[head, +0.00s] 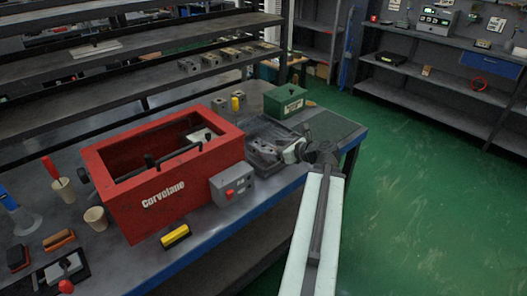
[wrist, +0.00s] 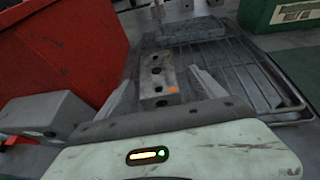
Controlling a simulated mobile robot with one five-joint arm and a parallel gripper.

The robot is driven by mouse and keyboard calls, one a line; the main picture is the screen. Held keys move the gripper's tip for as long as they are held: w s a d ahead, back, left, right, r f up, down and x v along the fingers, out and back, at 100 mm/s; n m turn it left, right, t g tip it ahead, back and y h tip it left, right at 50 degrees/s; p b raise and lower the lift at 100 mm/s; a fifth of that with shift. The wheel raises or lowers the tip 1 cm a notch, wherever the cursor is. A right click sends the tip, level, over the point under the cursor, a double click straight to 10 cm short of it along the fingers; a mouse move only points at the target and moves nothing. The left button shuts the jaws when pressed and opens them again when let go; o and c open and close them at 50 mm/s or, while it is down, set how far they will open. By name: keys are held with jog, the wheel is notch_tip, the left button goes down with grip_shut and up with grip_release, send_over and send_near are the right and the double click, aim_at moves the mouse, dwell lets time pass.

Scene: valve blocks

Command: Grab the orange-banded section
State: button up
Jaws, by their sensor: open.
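A grey metal valve block (wrist: 156,70) with several dark holes and a small orange mark near its close end lies in the wire tray (wrist: 268,72). A full orange band is not visible in this view. My gripper (wrist: 163,75) is open, with one finger on each side of this block. I cannot tell whether the fingers touch it. In the head view my gripper (head: 291,151) is over the right part of the tray (head: 254,128), and the block there is small and partly hidden by it.
A red machine (head: 170,195) with a grey switch box (head: 232,185) stands left of the tray. A green box (head: 285,101) stands behind it. Several grey blocks (head: 210,61) sit on the shelf behind.

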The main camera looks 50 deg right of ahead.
aim_at(267, 148)
jog(key=b+x, duration=0.1)
jog(key=x, duration=0.4)
jog(key=shift+a+f+b, duration=0.1)
jog(key=shift+a+b, duration=0.1)
jog(key=shift+b, duration=0.2)
jog(key=shift+s, duration=0.15)
grip_shut()
